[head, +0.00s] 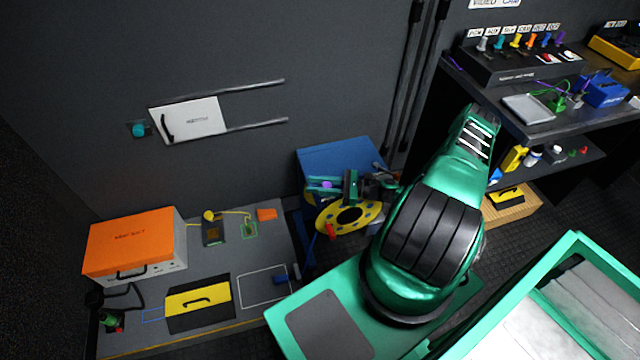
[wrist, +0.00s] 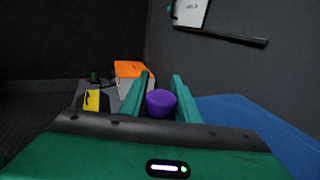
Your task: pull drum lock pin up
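A purple knob (head: 326,185), which I take to be the lock pin's head, shows by the yellow drum (head: 338,221) with its dark hub, in front of the blue cabinet (head: 338,156). My gripper (head: 322,186) reaches left over the drum, with one finger on each side of the knob. In the wrist view the purple knob (wrist: 160,104) fills most of the space between the two green fingers of my gripper (wrist: 162,76). I cannot tell whether the fingers touch it. The pin's shaft is hidden.
A grey bench on the left carries an orange-topped case (head: 135,240) and a yellow-and-black box (head: 198,300). A white panel (head: 187,120) on rails is on the back wall. Dark shelves (head: 540,115) with tools stand at right. A red handle (head: 331,231) shows by the drum.

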